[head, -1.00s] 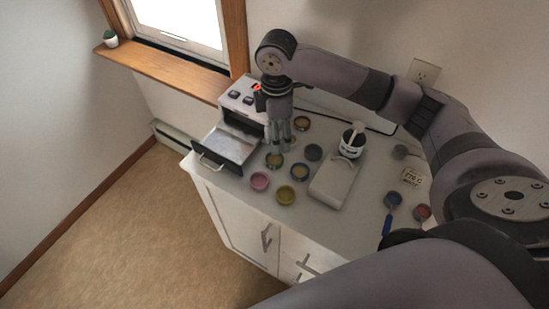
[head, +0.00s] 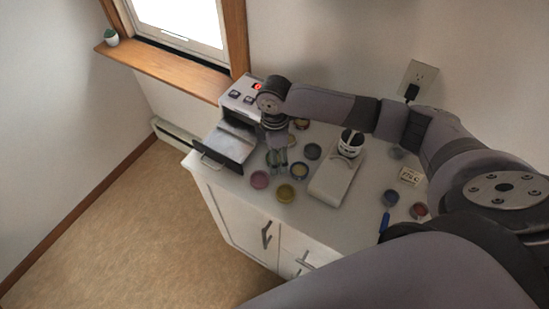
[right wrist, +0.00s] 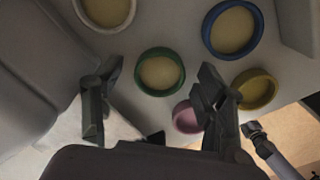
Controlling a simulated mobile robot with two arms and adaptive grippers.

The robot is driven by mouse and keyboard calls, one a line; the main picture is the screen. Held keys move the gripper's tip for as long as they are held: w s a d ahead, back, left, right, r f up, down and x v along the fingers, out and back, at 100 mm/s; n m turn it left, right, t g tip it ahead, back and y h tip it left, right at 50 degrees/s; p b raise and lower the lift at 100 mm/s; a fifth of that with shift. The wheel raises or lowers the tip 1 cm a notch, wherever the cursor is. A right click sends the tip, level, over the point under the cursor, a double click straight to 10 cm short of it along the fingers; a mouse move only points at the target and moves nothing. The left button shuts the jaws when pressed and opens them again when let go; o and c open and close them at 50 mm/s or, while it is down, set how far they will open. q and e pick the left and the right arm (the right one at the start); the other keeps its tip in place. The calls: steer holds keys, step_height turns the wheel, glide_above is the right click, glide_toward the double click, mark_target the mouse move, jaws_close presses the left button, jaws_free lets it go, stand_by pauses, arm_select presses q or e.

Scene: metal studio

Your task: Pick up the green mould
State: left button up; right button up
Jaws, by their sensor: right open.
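The green mould (right wrist: 160,71) is a round dish with a dark green rim and a pale yellow filling. In the right wrist view it lies on the worktop, between and beyond my open fingers. My right gripper (right wrist: 158,78) is open and empty, with one finger on each side of the mould's outline; I cannot tell how high above it they are. In the head view my right gripper (head: 278,168) points down at the front left of the worktop and mostly hides the green mould.
Close by are a blue mould (right wrist: 232,28), a yellow mould (right wrist: 256,90), a pink mould (right wrist: 186,117) and a light-rimmed mould (right wrist: 107,12). An oven (head: 240,97) with its door (head: 228,146) open stands left. A scale-like device (head: 333,181) stands right.

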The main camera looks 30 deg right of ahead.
steer(key=shift+c, duration=0.5)
steer(key=c, duration=0.9)
steer(key=shift+r, duration=0.1)
